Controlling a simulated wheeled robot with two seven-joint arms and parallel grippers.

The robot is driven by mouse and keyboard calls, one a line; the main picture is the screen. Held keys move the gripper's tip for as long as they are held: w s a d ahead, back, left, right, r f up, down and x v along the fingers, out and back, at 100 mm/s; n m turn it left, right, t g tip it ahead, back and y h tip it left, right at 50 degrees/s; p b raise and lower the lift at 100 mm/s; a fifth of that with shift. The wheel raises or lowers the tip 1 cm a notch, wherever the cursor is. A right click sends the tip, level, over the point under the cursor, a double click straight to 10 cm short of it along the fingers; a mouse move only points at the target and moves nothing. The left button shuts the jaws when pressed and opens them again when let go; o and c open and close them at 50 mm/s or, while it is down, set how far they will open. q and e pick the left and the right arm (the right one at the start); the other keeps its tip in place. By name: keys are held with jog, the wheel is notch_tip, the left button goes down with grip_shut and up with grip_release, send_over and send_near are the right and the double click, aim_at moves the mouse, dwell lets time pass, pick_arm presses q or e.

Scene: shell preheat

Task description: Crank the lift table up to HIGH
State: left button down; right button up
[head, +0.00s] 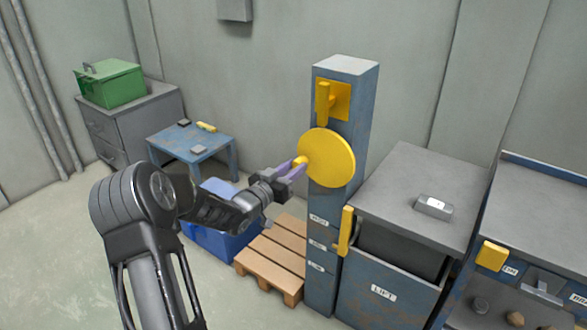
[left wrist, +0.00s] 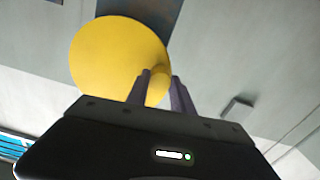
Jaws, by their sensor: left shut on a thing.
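The yellow crank disc (head: 330,160) is on the side of a blue-grey column (head: 345,100); it also shows in the left wrist view (left wrist: 115,55). My left gripper (head: 298,168) is shut on the small yellow handle sticking out from the disc. In the left wrist view the two fingers (left wrist: 160,92) close around the handle at the disc's lower right edge. The lift table (head: 405,175) has a grey top and a front marked LIFT. A yellow pointer (head: 345,232) stands at its left edge, beside small label plates (head: 318,245) on the column. My right gripper is out of view.
A labelled metal block (head: 433,207) rests on the lift table. A bench with a yellow block (head: 491,256) stands at the right. A wooden pallet (head: 275,255), blue crate (head: 225,240), small blue table (head: 190,147) and green box (head: 110,84) are left of the column.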

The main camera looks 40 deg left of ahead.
aim_at(326, 138)
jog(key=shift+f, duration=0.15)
